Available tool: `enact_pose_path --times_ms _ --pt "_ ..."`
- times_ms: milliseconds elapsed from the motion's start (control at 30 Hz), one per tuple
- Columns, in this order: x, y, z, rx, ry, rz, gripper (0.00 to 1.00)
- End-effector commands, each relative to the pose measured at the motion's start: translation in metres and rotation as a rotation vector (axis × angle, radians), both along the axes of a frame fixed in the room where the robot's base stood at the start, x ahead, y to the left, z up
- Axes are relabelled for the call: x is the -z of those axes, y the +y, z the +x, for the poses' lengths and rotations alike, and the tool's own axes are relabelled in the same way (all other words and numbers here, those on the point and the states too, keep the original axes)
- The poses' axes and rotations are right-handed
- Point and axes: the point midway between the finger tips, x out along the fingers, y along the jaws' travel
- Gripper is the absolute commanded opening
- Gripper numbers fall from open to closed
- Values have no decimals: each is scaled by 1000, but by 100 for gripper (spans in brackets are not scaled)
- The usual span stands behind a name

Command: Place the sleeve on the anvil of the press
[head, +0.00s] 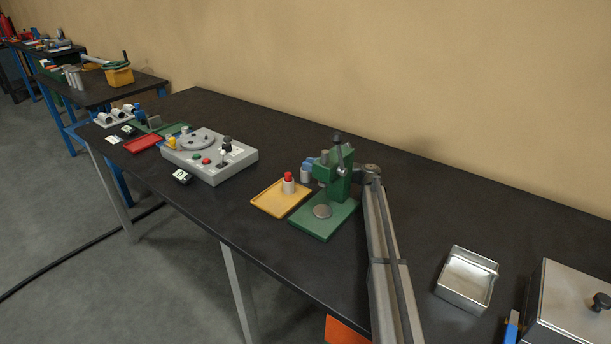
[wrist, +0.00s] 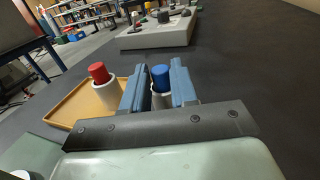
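The green press (head: 345,178) stands on the black bench, its round grey anvil (head: 322,211) bare on the base. My gripper (head: 313,165) is behind and left of the press, by the back edge of the yellow tray (head: 268,202). In the wrist view, a pale sleeve with a blue top (wrist: 161,98) is between the two blue fingers of my gripper (wrist: 160,80). I cannot tell whether both fingers touch it. A white sleeve with a red top (wrist: 105,92) stands upright on the tray, left of the fingers; it also shows in the head view (head: 289,186).
A grey control box (head: 210,160) with knobs stands left of the tray. A red tray (head: 143,143) lies further left. An open metal box (head: 468,278) and a lidded metal box (head: 575,305) stand at right. The bench behind the press is clear.

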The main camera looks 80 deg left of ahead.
Motion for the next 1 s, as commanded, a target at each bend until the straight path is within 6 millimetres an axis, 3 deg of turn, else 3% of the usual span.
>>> enact_pose_path --times_ms 267,733,867,1000 --pt "0 0 0 0 0 0 0" --pt "-6 0 0 0 1 0 0" --pt "-21 0 0 0 0 2 0" --pt "-50 0 0 0 0 2 0"
